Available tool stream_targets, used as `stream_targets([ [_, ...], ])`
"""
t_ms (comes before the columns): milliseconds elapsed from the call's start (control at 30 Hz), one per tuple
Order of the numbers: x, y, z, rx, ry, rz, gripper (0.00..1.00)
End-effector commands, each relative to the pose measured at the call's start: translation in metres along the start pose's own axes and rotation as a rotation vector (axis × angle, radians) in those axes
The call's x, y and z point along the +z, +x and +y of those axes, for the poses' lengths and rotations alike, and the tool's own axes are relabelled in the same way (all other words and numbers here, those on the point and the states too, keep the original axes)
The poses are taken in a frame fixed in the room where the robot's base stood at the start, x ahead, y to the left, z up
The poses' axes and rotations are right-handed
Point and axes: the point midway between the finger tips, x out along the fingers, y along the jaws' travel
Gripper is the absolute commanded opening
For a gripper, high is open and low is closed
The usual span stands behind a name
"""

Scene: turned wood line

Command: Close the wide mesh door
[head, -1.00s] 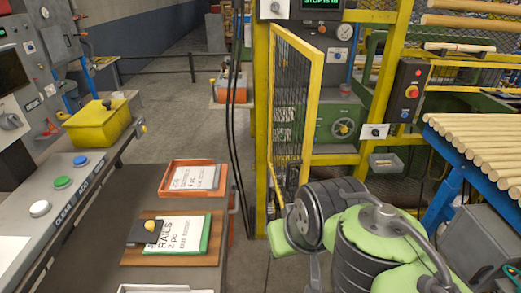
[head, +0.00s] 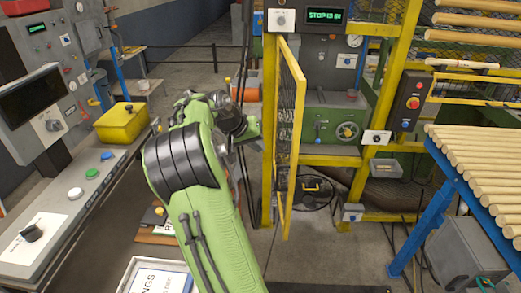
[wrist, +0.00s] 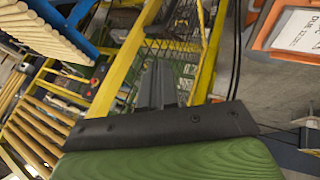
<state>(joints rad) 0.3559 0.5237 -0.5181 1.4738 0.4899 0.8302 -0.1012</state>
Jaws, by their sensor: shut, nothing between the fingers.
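The mesh door (head: 290,125) has a yellow frame and dark mesh. In the head view it stands open, swung out towards me from the yellow cell frame (head: 269,120) and seen nearly edge-on. Behind it is the green machine in the cell. My arm reaches forward on the door's left side, and its end is beside the yellow post, partly hidden by my own links. In the wrist view my gripper (wrist: 157,88) has its dark fingers together with nothing between them. Yellow bars and mesh show beyond the fingertips; I cannot tell whether they touch.
A control desk with buttons (head: 91,174) and a yellow bin (head: 122,123) stand at left. A blue-legged rack of wooden rods (head: 480,160) stands at right. A red-button control box (head: 411,97) is on the cell post.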

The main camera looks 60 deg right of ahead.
Motion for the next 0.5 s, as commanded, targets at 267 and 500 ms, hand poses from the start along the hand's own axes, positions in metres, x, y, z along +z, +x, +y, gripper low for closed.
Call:
stream_targets([
  [267,0.003,0.058,-0.002,-0.001,-0.002,-0.005,0.0],
  [500,0.002,0.102,0.01,-0.002,0.003,-0.004,0.0],
])
